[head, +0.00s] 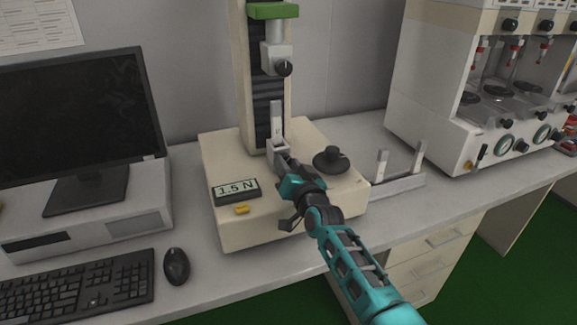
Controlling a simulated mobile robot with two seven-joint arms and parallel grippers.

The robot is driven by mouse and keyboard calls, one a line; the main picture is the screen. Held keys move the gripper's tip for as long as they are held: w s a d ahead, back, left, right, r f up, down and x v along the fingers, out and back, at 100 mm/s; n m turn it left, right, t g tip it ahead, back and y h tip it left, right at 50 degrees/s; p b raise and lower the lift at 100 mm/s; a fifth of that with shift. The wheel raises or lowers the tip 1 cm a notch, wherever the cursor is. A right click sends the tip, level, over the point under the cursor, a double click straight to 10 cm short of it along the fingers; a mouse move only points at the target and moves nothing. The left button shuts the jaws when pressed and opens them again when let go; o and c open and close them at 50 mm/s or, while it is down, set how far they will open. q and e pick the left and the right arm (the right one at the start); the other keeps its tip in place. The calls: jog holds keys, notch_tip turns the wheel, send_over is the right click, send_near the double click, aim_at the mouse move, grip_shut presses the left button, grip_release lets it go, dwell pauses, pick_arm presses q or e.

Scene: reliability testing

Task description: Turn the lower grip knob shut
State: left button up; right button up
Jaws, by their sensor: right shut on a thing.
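The cream testing machine (222,165) stands on the bench with a display reading 1.5 N (236,191). Its lower grip (278,149) is a small grey block on the base, with a light flat strip (276,118) standing upright in it. My right gripper (284,163) reaches in from the lower right and is shut at the front of the lower grip. The lower knob is hidden behind its fingers. The upper grip (275,56), with a black knob (284,68), hangs above, clear of the strip. My left gripper is out of view.
A round black piece with a knob (332,159) sits on the base just right of my gripper. A rack with pale uprights (398,185) stands further right. A monitor (80,115), keyboard (80,290) and mouse (176,266) are left. A white multi-station apparatus (430,95) stands back right.

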jog(key=o, duration=1)
jog(key=shift+o, duration=0.2)
jog(key=shift+s, duration=0.1)
jog(key=p+v, duration=0.2)
jog(key=v, duration=1)
jog(key=shift+s, duration=0.35)
jog(key=shift+d, duration=0.15)
